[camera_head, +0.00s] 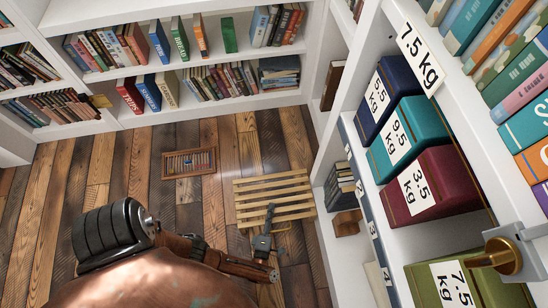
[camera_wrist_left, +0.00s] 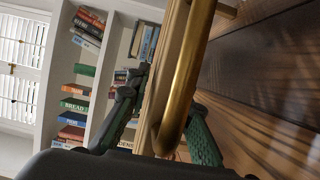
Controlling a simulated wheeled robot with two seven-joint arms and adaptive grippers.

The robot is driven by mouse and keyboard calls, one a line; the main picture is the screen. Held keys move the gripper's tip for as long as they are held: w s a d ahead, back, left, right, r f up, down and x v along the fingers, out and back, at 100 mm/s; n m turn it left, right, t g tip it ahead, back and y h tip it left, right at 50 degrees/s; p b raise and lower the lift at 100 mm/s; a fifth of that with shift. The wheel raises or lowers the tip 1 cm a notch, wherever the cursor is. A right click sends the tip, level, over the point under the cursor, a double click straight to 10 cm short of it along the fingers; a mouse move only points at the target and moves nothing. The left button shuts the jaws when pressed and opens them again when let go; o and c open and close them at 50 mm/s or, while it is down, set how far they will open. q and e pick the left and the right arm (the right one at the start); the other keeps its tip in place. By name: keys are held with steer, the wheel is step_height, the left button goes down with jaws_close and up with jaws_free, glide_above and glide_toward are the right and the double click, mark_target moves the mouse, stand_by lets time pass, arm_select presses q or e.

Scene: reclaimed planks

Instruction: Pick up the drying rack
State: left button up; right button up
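The drying rack (camera_head: 255,187) is a pale wooden frame of several parallel slats with a brass handle (camera_head: 282,229) at its near edge. It lies on the plank floor beside the right-hand shelf. My left gripper (camera_head: 268,217) is at the rack's near edge, over its lower slats. In the left wrist view the brass bar (camera_wrist_left: 184,75) runs between the two spread green-and-black fingers (camera_wrist_left: 160,105). The fingers stand apart on either side of it, with no clear grip. Part of the right finger is hidden behind the bar. My right gripper is not in view.
A small framed item with thin bars (camera_head: 190,175) lies on the floor left of the rack. The white shelf (camera_head: 350,270) with weight-labelled boxes (camera_head: 405,138) stands close on the right. Bookshelves (camera_head: 130,75) line the back. The floor at left is clear.

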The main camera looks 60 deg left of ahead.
arm_select(q)
jaws_close()
stand_by(0.4)
steer(key=shift+r, duration=0.1)
